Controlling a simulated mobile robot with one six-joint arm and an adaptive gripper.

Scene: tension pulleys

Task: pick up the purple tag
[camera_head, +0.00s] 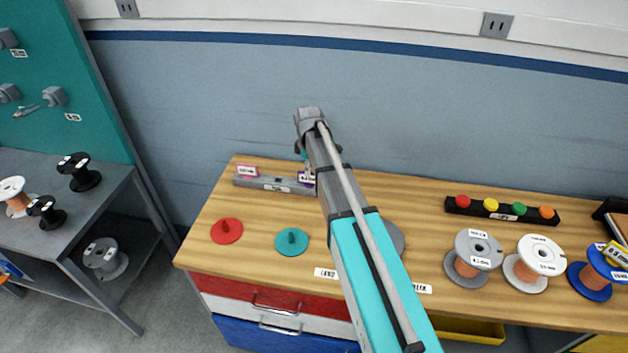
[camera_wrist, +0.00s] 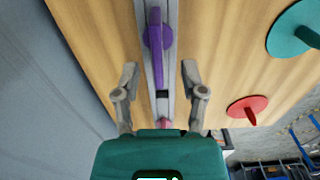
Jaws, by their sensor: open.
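The purple tag (camera_wrist: 157,45) stands in a grey rail-like holder on the wooden bench top. In the wrist view it shows as a narrow purple bar with a round part at its middle. My gripper (camera_wrist: 160,72) is open and empty above the holder. Its two fingers are on either side of the tag's near end in the wrist view, with gaps on both sides. Contact is not visible.
A pink tag (camera_head: 246,171) stands at the holder's left end. A red disc (camera_head: 227,231) and a teal disc (camera_head: 291,241) lie in front. A black rack (camera_head: 500,209) of coloured knobs and several spools are at right. The wall is close behind.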

